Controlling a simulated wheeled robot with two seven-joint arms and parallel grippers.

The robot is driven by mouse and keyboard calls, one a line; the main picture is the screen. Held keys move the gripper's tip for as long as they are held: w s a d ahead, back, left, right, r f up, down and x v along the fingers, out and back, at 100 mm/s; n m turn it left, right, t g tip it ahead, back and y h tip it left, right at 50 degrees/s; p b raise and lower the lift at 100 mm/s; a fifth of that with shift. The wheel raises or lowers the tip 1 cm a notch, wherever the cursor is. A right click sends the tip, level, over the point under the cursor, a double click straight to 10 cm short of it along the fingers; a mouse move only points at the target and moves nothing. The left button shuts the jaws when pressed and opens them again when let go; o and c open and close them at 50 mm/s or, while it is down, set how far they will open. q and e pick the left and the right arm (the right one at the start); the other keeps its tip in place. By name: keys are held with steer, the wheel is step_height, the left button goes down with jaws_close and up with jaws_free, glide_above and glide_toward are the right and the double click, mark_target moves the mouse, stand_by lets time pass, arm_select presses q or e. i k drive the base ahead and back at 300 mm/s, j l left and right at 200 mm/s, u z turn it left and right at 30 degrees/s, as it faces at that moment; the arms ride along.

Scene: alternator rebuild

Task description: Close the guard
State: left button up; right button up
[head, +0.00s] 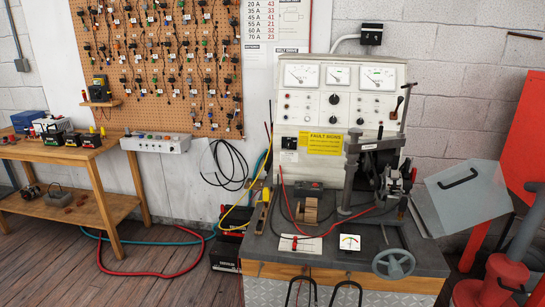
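The guard (468,200) is a clear, greyish panel with a black bar handle (458,178). It stands swung out to the right of the test bench (300,252), tilted, and reaches past the bench's right edge. The clamp stand (352,175) and the dark fixture beside it (398,182) on the bench are uncovered. The guard's hinge is hard to make out behind the fixture. Neither of my grippers is in view.
A handwheel (393,263) sticks out at the bench's front right. A red machine (500,280) and red panel (525,135) stand close on the right. A meter panel (340,100) rises behind the bench. Cables and hoses lie on the floor at left.

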mark_target(502, 196)
steer(key=z, duration=1.45)
steer(key=i+l, duration=0.8)
steer(key=l, duration=0.15)
